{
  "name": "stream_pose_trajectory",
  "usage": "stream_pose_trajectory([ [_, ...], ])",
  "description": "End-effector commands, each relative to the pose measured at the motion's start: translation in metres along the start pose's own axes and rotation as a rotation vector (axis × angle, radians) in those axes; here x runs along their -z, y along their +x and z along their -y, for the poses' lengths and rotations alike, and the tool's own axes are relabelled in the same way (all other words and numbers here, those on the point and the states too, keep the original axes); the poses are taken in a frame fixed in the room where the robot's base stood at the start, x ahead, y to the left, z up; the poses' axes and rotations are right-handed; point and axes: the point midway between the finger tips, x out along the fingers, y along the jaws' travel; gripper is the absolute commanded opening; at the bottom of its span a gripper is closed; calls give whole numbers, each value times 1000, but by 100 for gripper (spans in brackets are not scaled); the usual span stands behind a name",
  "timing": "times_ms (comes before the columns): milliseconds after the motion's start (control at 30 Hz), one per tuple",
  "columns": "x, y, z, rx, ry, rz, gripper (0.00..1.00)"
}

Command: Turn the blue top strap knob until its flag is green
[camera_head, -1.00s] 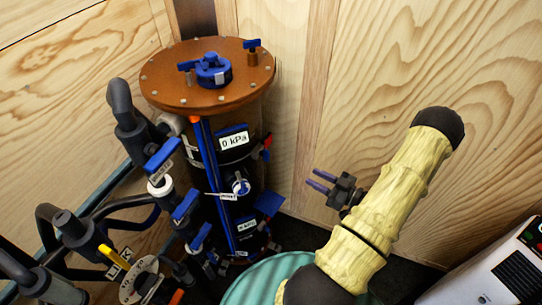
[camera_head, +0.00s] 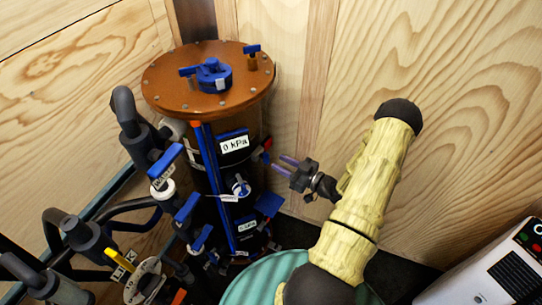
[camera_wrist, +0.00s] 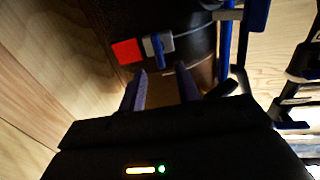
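The blue top strap knob (camera_wrist: 159,50) sits on a small grey block on the side of the dark filter vessel. Its flag (camera_wrist: 127,51) shows red, just left of the knob in the wrist view. In the head view the red flag (camera_head: 267,143) shows at the vessel's right edge, with the knob (camera_head: 265,157) small below it. My gripper (camera_head: 281,164) is open and empty, right of the knob, its two blue fingers pointing at it. In the wrist view the fingertips (camera_wrist: 161,74) lie just short of the knob, one to each side; contact does not show.
The filter vessel (camera_head: 155,93) has a brown bolted lid with blue fittings. Pipes and blue-handled valves (camera_head: 165,161) crowd its left. A lower blue flap (camera_head: 269,204) juts out below the knob. A wooden wall (camera_head: 310,70) stands close behind; a white machine (camera_head: 497,268) is at lower right.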

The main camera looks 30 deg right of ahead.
Motion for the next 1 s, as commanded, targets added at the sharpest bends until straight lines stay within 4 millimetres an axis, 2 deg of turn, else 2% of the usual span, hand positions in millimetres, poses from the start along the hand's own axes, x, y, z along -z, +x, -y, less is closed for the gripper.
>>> stream_pose_trajectory([
  [100, 2, 22, 1, 2, 0, 0, 33],
  [300, 1, 46, 0, 1, -1, 0, 33],
  [633, 0, 51, 0, -1, -1, 0, 33],
  [667, 0, 51, 0, -1, -1, 0, 31],
  [800, 0, 50, 0, -1, -1, 0, 3],
  [833, 0, 50, 0, -1, -1, 0, 0],
  [1000, 0, 50, -1, -2, 0, 0, 0],
])
